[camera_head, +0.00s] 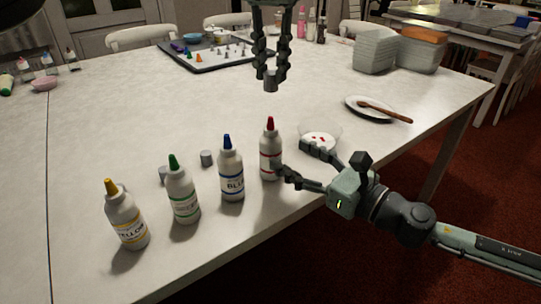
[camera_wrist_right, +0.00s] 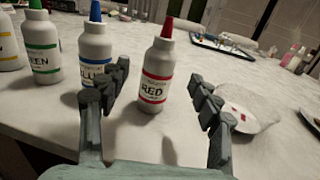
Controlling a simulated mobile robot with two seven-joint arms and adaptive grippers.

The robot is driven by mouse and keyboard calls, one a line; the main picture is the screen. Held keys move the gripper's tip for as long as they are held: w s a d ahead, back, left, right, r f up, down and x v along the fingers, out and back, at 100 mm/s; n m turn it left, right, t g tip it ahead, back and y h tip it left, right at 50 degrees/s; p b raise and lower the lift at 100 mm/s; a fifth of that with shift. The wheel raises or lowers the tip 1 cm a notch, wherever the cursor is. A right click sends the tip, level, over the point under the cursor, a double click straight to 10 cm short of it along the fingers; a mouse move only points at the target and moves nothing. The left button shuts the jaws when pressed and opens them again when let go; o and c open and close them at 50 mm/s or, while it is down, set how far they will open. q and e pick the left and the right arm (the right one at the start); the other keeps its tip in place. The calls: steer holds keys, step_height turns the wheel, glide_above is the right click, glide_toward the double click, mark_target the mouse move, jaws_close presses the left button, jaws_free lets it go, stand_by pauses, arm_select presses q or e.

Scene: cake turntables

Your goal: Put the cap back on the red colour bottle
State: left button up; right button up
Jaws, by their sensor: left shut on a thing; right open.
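The red colour bottle (camera_head: 270,158), white with a red nozzle, stands upright on the table at the right end of a row of bottles. It also shows in the right wrist view (camera_wrist_right: 154,82), ahead of and between the fingers. My left gripper (camera_head: 271,74) is shut on a small grey cap (camera_head: 271,85), holding it above the table, behind the bottle in the picture. My right gripper (camera_head: 291,160) is open, its fingers pointing at the red bottle from the right; I cannot tell whether a finger touches it. The red nozzle is bare.
Blue (camera_head: 231,172), green (camera_head: 183,192) and yellow (camera_head: 127,218) bottles stand to the left. Two grey caps (camera_head: 206,158) (camera_head: 164,175) lie behind them. A white bowl (camera_head: 321,141) with red bits is beside my right gripper. A plate (camera_head: 358,106) and a tray (camera_head: 190,66) stand farther back.

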steer(key=x, duration=1)
steer(key=shift+w+a, duration=0.2)
steer(key=shift+a, duration=0.05)
steer(key=shift+f, duration=0.1)
jaws_close()
